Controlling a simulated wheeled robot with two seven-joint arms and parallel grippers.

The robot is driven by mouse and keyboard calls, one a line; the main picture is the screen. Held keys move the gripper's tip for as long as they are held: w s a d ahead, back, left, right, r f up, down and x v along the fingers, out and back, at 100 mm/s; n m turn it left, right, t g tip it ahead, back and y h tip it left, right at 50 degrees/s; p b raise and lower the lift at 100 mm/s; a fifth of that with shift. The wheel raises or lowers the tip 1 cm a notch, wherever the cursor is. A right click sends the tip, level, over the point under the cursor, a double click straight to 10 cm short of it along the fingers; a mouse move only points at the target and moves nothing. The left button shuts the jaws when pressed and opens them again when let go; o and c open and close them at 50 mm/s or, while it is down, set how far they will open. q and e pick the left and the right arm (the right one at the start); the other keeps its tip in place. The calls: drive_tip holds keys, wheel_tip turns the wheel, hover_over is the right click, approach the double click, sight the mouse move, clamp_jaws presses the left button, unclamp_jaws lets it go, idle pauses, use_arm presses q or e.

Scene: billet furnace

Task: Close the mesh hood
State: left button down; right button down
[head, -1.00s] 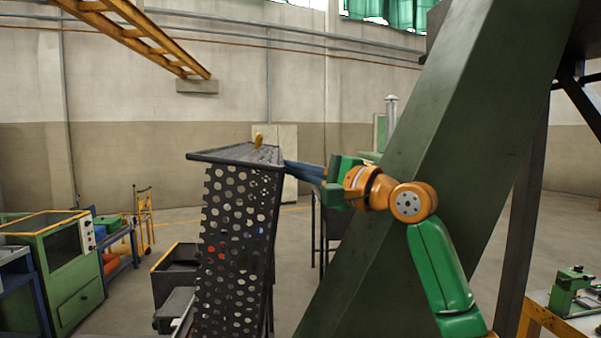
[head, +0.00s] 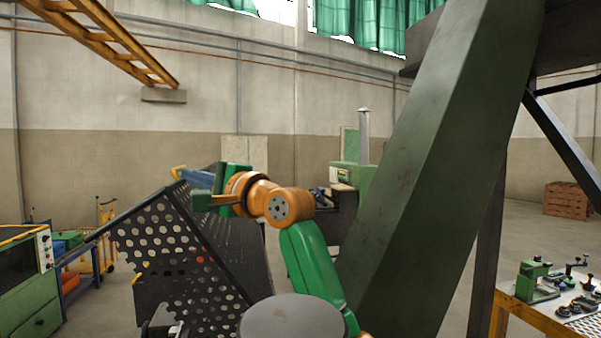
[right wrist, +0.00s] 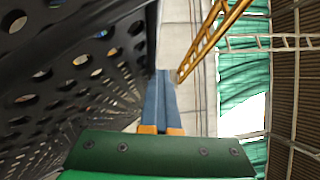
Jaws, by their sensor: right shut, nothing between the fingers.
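The mesh hood (head: 165,245) is a dark perforated metal panel at left centre in the head view, tilted with its edge sloping down to the left. A yellow handle (head: 178,172) shows at its top. My right gripper (head: 196,179) has blue fingers and is at the hood's upper edge, close to the handle; I cannot tell whether it touches. In the right wrist view the blue fingers (right wrist: 161,98) are together with nothing between them, and the perforated hood (right wrist: 75,75) fills the left side. My left gripper is not in view.
A thick dark green slanted beam (head: 440,170) stands right of my right arm. A green machine cabinet (head: 30,290) is at far left, with a yellow trolley (head: 106,232) behind it. A bench with tools (head: 550,300) is at lower right. Open floor shows behind.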

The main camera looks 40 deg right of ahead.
drive_tip(key=w+a+f+n+g, duration=0.1)
drive_tip(key=w+a+f, duration=0.3)
drive_tip(key=a+f, duration=0.5)
drive_tip(key=shift+w+a+f, duration=0.3)
drive_tip(key=shift+a+f, duration=0.05)
drive_tip(key=shift+f, duration=0.15)
